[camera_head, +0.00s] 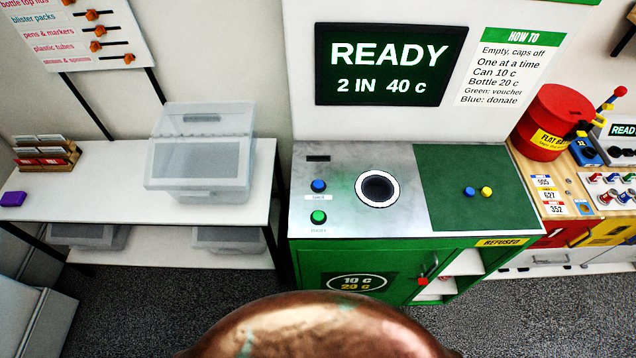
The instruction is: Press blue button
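The blue button (319,186) sits on the grey metal top of the green machine (345,219), left of the round hole (377,188). A label lies just below it, and nothing covers it. A green button (319,217) is in front of it on the same panel. The screen (391,66) on the wall panel above reads "READY, 2 IN, 40 c". Neither of my grippers shows in the head view.
A sign (511,68) says blue is donate and green is voucher. Two caps, one blue (469,191) and one yellow (486,191), lie on the green mat. A clear bin (200,160) stands on the left table (105,205). A red drum (552,122) stands right.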

